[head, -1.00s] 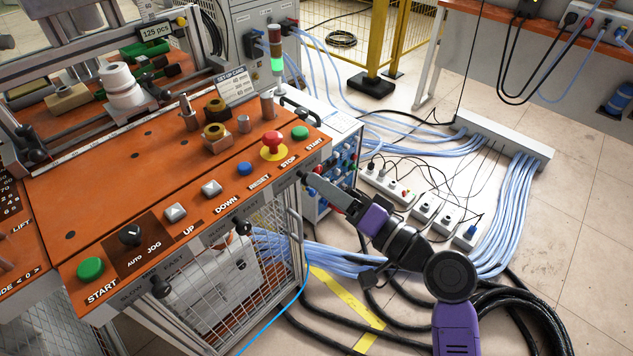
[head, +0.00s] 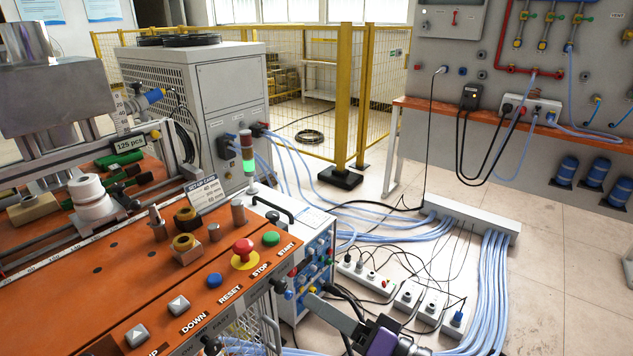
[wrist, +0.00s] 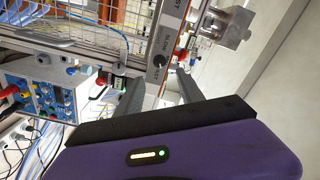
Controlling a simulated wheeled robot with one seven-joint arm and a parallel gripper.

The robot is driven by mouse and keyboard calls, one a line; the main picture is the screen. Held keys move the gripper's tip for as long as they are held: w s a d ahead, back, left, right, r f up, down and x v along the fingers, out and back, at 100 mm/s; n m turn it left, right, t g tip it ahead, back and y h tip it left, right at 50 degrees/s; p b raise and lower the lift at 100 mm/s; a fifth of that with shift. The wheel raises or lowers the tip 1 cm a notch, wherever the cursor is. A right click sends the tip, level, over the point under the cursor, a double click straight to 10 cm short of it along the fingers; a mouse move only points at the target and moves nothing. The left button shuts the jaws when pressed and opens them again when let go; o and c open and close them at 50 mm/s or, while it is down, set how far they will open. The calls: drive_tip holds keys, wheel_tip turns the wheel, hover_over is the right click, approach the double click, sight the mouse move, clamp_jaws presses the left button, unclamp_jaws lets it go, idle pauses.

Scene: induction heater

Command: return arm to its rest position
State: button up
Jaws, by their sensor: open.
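My gripper (head: 320,306) is at the bottom of the head view, right of the orange control panel (head: 232,285) and in front of the box with coloured knobs (head: 312,268). Its purple body (head: 382,340) is cut by the frame's bottom edge, and most of my arm is out of view. In the wrist view, my gripper's two dark fingers (wrist: 160,90) are apart with nothing between them. Beyond them is the panel side marked SLOW and FAST, with a black knob (wrist: 159,60).
A red mushroom button (head: 243,247) and a green START button (head: 271,238) sit at the panel's right end. Power strips (head: 410,296) and blue hoses (head: 488,280) lie on the floor at right. A yellow fence (head: 343,110) stands behind. Open floor (head: 565,270) lies at far right.

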drive_tip(key=w+d+m+t+h, duration=0.2)
drive_tip(key=d+t+h, duration=0.25)
drive_tip(key=d, duration=0.25)
drive_tip(key=s+d+f+m+t+h+p, duration=0.1)
drive_tip(key=s+d+f+t+h+p, duration=0.15)
drive_tip(key=s+d+h, duration=0.5)
drive_tip(key=s+d+r+n+g+p, duration=0.1)
drive_tip(key=s+p, duration=0.1)
drive_tip(key=s, duration=0.8)
drive_tip(key=s+d+r+n+g+h+p, duration=0.1)
drive_tip(key=s+r+n+p, duration=0.1)
drive_tip(key=s, duration=0.8)
drive_tip(key=s+d+r+n+g+h+p, duration=0.1)
drive_tip(key=s+r+n+p, duration=0.1)
drive_tip(key=s, duration=0.8)
drive_tip(key=shift+d+r+g+p, duration=0.2)
drive_tip(key=shift+d+g+p, duration=0.1)
drive_tip(key=shift+p, duration=0.1)
drive_tip(key=shift+c, duration=0.3)
